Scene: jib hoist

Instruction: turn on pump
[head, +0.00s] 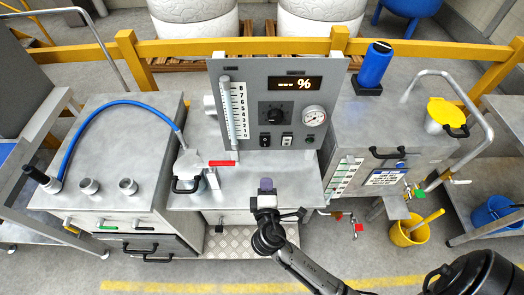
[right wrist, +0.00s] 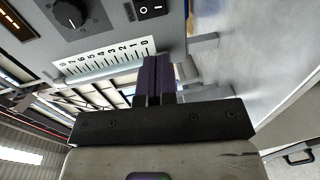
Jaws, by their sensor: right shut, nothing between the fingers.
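A grey upright control panel (head: 250,75) stands at the back of the middle bench. One rocker switch with O and I marks (right wrist: 150,9) shows at the top of the right wrist view. Above the switches sit a black knob (head: 273,113) and a display (head: 293,84) reading dashes and a percent sign. My right gripper (head: 266,184) is shut and empty, in front of the panel and below the switches. My left gripper is not in view.
A sight tube with a number scale (head: 238,110) and a round gauge (head: 314,118) are on the panel. A red-handled valve (head: 222,163) is left of my gripper. A blue hose (head: 105,108) arcs over the left bench. The bench top around my gripper is mostly clear.

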